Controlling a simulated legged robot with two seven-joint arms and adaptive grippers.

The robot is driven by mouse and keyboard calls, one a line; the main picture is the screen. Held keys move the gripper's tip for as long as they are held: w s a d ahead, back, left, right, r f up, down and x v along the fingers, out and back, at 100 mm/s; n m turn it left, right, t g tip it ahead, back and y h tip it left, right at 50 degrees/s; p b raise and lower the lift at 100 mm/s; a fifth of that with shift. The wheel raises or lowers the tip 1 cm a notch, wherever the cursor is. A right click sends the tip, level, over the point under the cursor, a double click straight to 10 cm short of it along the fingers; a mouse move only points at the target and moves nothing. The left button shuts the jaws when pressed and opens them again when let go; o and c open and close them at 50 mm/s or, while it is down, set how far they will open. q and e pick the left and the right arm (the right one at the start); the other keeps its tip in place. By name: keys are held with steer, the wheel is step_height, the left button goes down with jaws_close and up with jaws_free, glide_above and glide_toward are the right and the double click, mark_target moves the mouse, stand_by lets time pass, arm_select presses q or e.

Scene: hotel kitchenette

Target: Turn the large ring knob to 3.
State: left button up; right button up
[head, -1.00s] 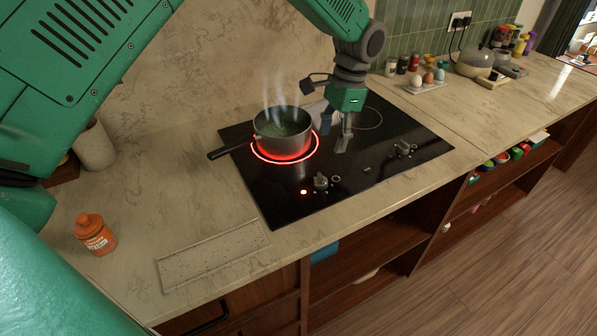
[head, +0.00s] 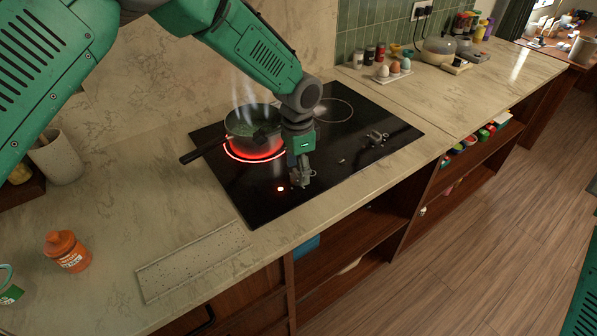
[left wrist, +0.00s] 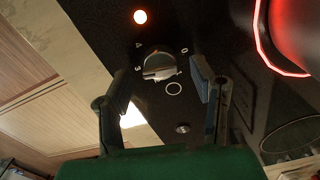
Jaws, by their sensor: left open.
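My left gripper (head: 301,180) is low over the front of the black hob, open, with its fingers pointing down. In the left wrist view the round metallic knob (left wrist: 158,66) lies between the two spread fingers of the gripper (left wrist: 159,75), with a visible gap on either side. In the head view this knob is mostly hidden by the gripper. A second knob (head: 377,137) is farther right on the hob. My right gripper is out of view.
An orange jar (head: 67,252) and a speckled board (head: 194,262) are on the left counter.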

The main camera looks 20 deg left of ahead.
arm_select(q)
steer(key=shift+a+f, duration=0.15)
steer(key=shift+f, duration=0.4)
steer(key=shift+a+f, duration=0.15)
steer(key=shift+f, duration=0.35)
steer(key=shift+d, duration=0.4)
steer(key=c, duration=1.1)
steer(key=shift+n, duration=1)
steer(key=shift+c, duration=0.2)
steer(key=o, duration=1.1)
steer(key=shift+o, duration=0.2)
steer(key=shift+a, duration=0.2)
